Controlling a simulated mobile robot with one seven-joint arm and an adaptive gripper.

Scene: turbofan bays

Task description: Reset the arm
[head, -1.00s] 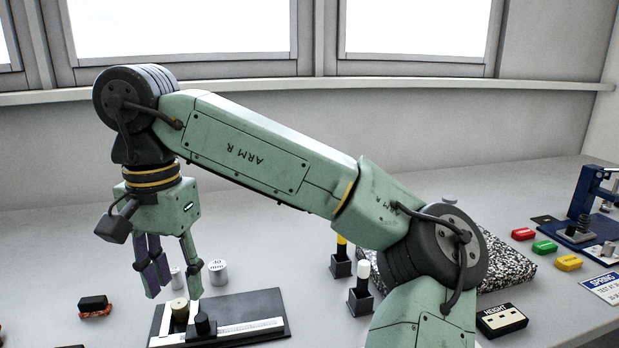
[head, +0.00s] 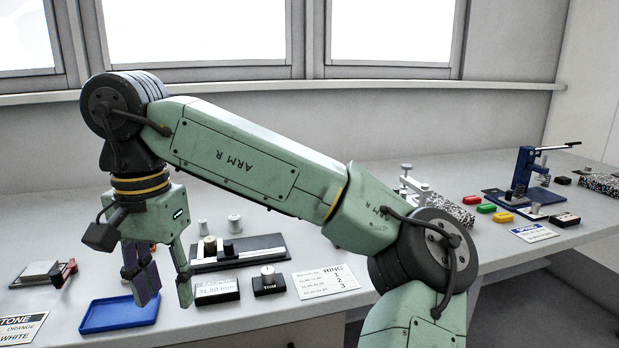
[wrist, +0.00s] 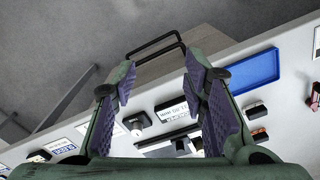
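My arm is bent, with its forearm reaching to the left in the head view and the wrist hanging down. My gripper (head: 163,287) points downward over the front part of the bench, beside the blue tray (head: 105,325). Its fingers are spread apart and nothing is between them. In the wrist view my gripper (wrist: 160,85) also shows open and empty, with the blue tray (wrist: 250,75) to its right. The lower arm hides part of the bench.
A display box (head: 216,299), a knob box (head: 268,286), a RING card (head: 325,292) and a black measuring fixture (head: 262,243) lie right of the gripper. A blue press (head: 528,175) and coloured blocks (head: 486,208) stand farther right. Floor shows beyond the bench's front edge.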

